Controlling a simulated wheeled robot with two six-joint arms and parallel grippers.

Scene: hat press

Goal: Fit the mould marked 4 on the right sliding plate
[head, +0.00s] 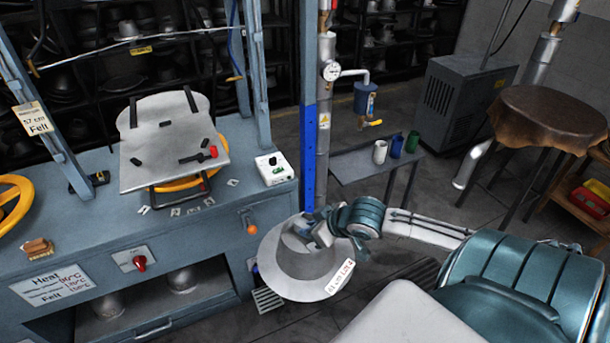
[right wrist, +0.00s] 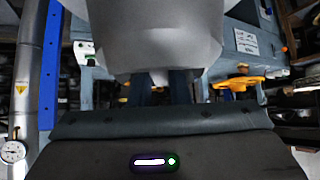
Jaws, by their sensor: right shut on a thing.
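A grey metal hat-shaped mould (head: 285,272) with a wide brim hangs in front of the press's right end. In the right wrist view the mould (right wrist: 155,35) fills the top centre, above my fingers (right wrist: 166,84). A pale grey plate (head: 165,150) with black clips and a red knob sits tilted on the press bench, left of the mould and apart from it. My left gripper is out of view.
The blue-grey press bench (head: 100,225) has a blue post (head: 308,155) at its right end, close behind the mould. A white switch box (head: 271,170) and an orange knob (head: 252,229) are near. A side table (head: 365,166) with cups stands behind.

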